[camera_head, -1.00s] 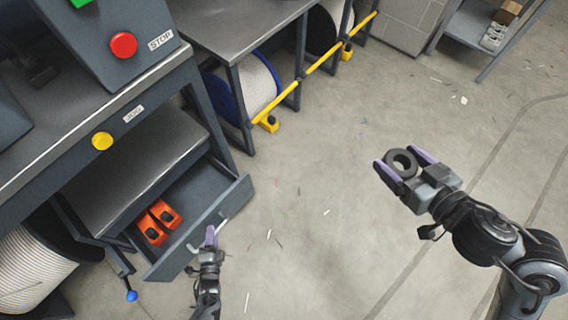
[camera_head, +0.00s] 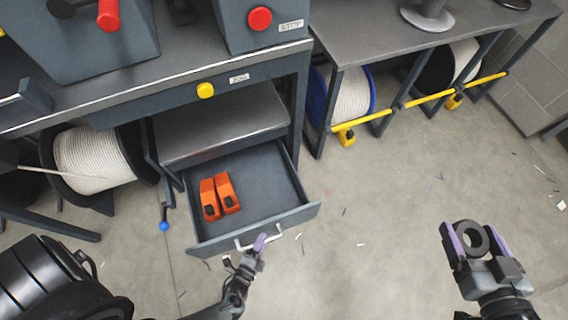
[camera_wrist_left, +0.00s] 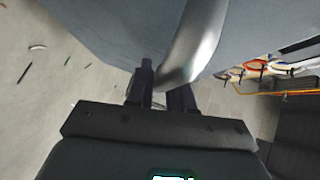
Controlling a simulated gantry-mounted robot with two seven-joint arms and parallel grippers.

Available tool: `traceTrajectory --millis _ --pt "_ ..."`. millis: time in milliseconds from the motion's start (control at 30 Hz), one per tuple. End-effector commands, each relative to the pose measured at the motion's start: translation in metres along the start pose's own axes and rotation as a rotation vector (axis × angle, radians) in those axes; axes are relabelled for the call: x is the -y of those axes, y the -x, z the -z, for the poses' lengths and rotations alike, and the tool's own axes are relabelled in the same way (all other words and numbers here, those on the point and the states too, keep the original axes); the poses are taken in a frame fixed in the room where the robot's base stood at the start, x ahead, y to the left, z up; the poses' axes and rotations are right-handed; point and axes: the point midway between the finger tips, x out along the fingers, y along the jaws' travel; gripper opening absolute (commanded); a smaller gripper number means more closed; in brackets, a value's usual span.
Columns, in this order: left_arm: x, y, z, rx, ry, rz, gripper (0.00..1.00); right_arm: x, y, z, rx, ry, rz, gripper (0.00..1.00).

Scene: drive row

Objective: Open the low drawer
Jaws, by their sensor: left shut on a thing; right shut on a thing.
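The low drawer (camera_head: 278,220) is pulled out below the bench, with its inside showing. Two orange tools (camera_head: 219,196) with black parts lie in its left half. My left gripper (camera_head: 260,243) is at the pale bar handle (camera_head: 243,243) on the drawer front, shut on it. In the left wrist view the handle (camera_wrist_left: 193,45) runs between the dark fingers, close to the grey drawer front. My right gripper (camera_head: 476,238) is shut on a dark ring (camera_head: 471,239), held over the floor at the right, away from the drawer.
Above the drawer, the bench has a yellow button (camera_head: 205,90) and a red stop button (camera_head: 260,18). Rope spools (camera_head: 349,94) stand under the benches, with a yellow rail (camera_head: 432,97) at the right. The floor (camera_head: 380,215) right of the drawer is clear except for scraps.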

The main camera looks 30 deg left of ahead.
Motion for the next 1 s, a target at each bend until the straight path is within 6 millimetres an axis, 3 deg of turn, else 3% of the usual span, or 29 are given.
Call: traceTrajectory --millis 133,167,267,667,1000 --pt "0.002 -0.002 0.000 -0.001 -0.001 0.006 0.00 0.000 0.000 0.001 -0.001 0.000 0.000 0.47" --pt "0.002 -0.002 0.000 -0.001 -0.001 0.006 0.26 0.000 0.000 0.001 -0.001 0.000 0.000 0.47" --pt "0.002 -0.002 0.000 0.000 -0.001 0.005 0.41 0.000 0.000 0.000 -0.001 0.000 0.000 0.47" --pt "0.001 0.004 -0.001 0.001 -0.001 0.001 0.41 0.000 0.001 0.002 -0.001 0.000 0.000 0.47" --pt "0.002 0.055 0.000 0.002 -0.001 -0.002 0.41 0.000 0.006 0.015 -0.001 0.000 0.000 0.47"
